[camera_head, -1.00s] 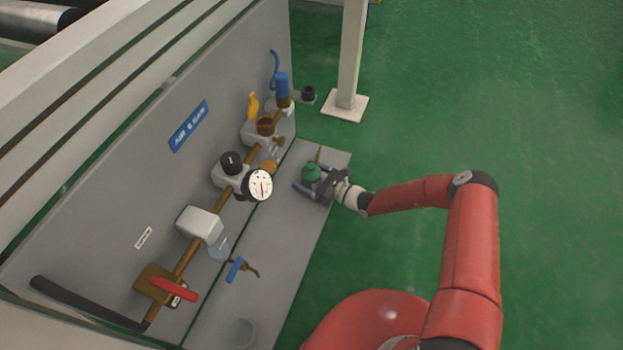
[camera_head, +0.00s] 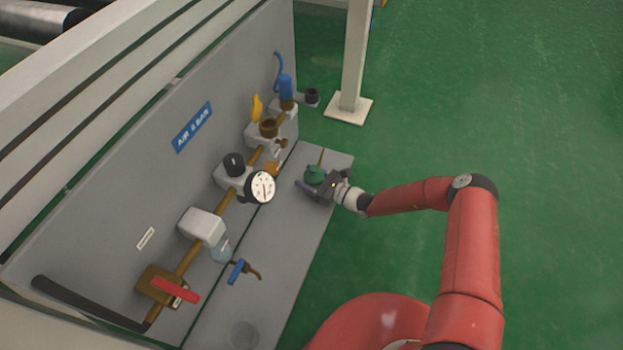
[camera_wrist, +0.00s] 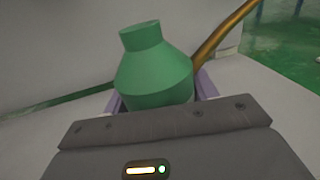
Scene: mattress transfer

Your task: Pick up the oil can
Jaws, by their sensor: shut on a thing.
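The oil can is green with a narrow neck and a sloping shoulder. It stands at the far end of the grey shelf (camera_head: 285,235) in the head view, and my gripper partly hides the can (camera_head: 314,172). In the wrist view the green oil can (camera_wrist: 153,72) fills the middle, with a brass-coloured spout (camera_wrist: 222,38) rising to the right. My gripper (camera_head: 312,184) is shut on the can, with a finger on each side of it. The lower part of the can is hidden behind the gripper body in the wrist view.
A pale post (camera_head: 355,60) stands behind. Green floor (camera_head: 500,90) lies open at right.

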